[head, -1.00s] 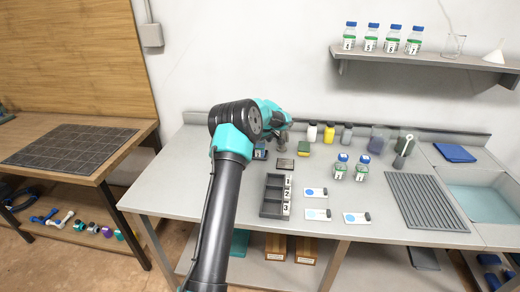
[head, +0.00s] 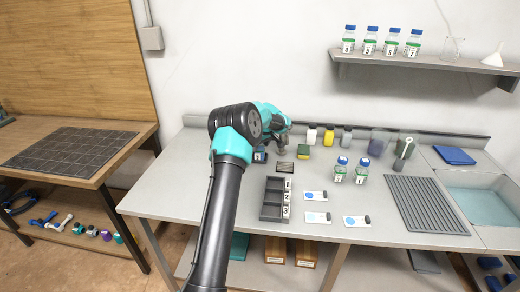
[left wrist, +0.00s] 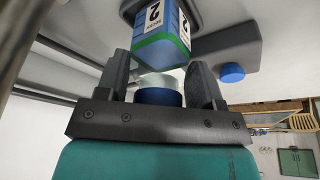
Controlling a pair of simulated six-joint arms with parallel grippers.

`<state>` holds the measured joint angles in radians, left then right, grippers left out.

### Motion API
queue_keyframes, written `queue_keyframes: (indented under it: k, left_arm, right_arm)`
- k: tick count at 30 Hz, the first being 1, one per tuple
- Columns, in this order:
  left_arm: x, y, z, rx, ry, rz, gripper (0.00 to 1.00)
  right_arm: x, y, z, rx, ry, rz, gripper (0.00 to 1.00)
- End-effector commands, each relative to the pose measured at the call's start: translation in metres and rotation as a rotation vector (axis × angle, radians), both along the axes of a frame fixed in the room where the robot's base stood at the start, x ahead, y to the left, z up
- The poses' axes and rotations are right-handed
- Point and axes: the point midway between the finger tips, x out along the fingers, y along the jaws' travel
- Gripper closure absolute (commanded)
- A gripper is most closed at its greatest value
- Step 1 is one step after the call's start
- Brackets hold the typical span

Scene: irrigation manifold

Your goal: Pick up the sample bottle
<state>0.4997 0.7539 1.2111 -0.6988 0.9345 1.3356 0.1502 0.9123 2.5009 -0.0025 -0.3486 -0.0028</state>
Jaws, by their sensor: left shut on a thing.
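In the left wrist view, the sample bottle (left wrist: 157,50) has a white label reading 2, a green band and a blue cap (left wrist: 158,97). My left gripper (left wrist: 160,66) is shut on the bottle at its cap end, with one finger on each side. In the head view, my left gripper (head: 283,148) is over the back left of the bench, partly hidden by its own arm. I cannot make out the held bottle clearly there. My right gripper is not in view.
Two similar bottles (head: 341,171) stand on the bench to the right. More bottles stand on the wall shelf (head: 420,62).

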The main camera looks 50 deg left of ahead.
Motion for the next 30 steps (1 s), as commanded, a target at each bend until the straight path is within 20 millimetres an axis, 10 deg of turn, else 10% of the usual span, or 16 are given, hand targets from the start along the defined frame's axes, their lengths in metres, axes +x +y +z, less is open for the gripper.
queue_keyframes:
  k: [15,30]
  left_arm:
    - [0.001,0.000,0.038,0.002,-0.003,0.001,0.66]
    - [-0.037,-0.042,0.041,0.000,0.001,-0.002,0.66]
  right_arm:
    - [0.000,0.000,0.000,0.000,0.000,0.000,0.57]
    - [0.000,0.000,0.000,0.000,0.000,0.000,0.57]
